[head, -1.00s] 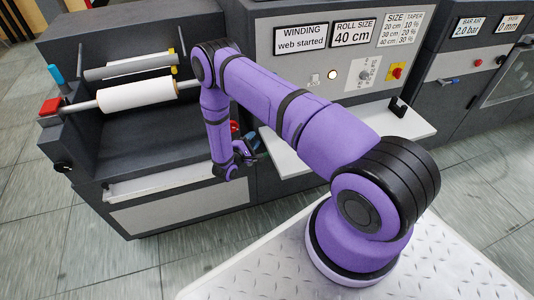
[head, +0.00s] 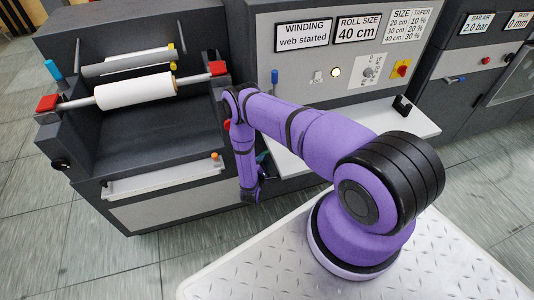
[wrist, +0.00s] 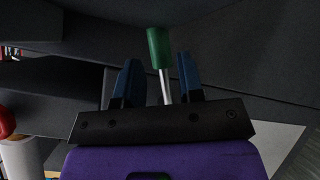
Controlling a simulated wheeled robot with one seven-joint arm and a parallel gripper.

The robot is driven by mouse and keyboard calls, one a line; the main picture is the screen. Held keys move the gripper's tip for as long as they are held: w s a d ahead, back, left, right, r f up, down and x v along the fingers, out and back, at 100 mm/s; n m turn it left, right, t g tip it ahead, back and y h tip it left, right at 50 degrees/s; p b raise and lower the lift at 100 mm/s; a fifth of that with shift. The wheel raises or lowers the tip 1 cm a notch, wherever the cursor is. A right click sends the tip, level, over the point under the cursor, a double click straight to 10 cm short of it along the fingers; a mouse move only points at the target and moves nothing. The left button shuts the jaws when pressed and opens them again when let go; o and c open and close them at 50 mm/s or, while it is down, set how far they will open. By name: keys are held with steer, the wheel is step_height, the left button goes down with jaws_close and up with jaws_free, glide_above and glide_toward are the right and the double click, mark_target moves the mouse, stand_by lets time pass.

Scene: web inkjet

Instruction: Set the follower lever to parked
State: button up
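A lever with a green grip (wrist: 158,48) and a thin metal stem (wrist: 166,88) shows in the wrist view; no label on it is visible. My gripper (wrist: 160,75) is open, its two blue fingers on either side of the stem with gaps visible. The green grip rises beyond the fingertips. In the head view my arm hides this lever and most of the gripper. A blue-handled lever (head: 274,76) stands upright on the panel's left side, and another blue handle (head: 52,72) stands at the far left.
The white roll (head: 135,91) lies on a shaft between red blocks (head: 217,68). A red knob (head: 227,125) sits close beside my forearm. A white shelf (head: 300,160) juts out below the panel. The sign (head: 303,35) reads "WINDING web started"; another sign (head: 358,29) reads "40 cm".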

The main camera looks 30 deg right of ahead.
mark_target(267, 153)
steer(key=shift+x, duration=2.6)
steer(key=shift+c, duration=0.4)
jaws_close()
